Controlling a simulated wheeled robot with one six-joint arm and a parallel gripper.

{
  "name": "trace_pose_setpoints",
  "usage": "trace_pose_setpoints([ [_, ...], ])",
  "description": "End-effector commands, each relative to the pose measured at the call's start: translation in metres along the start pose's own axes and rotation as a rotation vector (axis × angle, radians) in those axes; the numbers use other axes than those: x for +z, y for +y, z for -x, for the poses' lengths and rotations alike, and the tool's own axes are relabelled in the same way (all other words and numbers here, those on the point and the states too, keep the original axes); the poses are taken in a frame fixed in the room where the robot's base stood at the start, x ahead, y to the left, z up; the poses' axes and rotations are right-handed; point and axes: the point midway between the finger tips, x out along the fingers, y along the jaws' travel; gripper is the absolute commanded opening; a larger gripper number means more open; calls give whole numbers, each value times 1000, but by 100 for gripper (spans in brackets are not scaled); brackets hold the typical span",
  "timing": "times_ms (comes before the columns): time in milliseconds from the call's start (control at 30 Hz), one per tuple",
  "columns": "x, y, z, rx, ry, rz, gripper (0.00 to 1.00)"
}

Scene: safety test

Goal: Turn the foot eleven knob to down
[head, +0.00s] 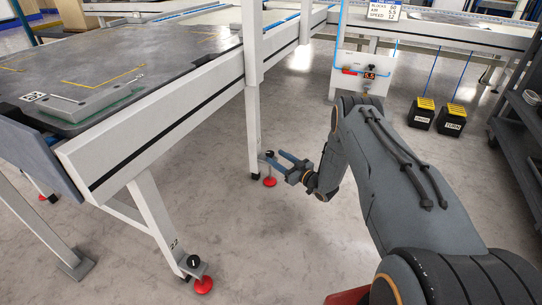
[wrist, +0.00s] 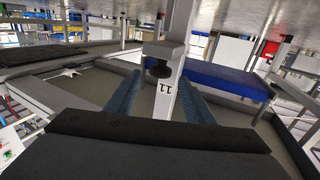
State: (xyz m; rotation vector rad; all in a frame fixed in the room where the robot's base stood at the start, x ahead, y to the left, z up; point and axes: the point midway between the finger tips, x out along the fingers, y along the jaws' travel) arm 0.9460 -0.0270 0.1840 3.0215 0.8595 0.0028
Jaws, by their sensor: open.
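The foot eleven knob (wrist: 158,68) is a small black knob on the white table leg (wrist: 178,35), beside the label "11" (wrist: 166,89) in the wrist view. In the head view, this appears to be the far leg (head: 253,125) with a red foot pad (head: 270,182). My gripper (head: 272,156) is low beside that leg, its fingers pointing at the foot. In the wrist view my gripper (wrist: 160,76) is open, one blue-grey finger on each side of the knob's line. I cannot tell whether either finger touches the knob. The knob's turn position is not readable.
A nearer leg has its own black knob (head: 193,261) and red pad (head: 203,285). The long white table frame (head: 160,115) runs above the feet. Two black and yellow boxes (head: 421,113) (head: 451,119) stand right of my arm. The floor (head: 270,240) between near leg and arm is clear.

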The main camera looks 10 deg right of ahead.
Motion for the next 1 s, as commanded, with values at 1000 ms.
trace_pose_setpoints([
  [1000,0,-1,-52,8,-2,-1,8],
])
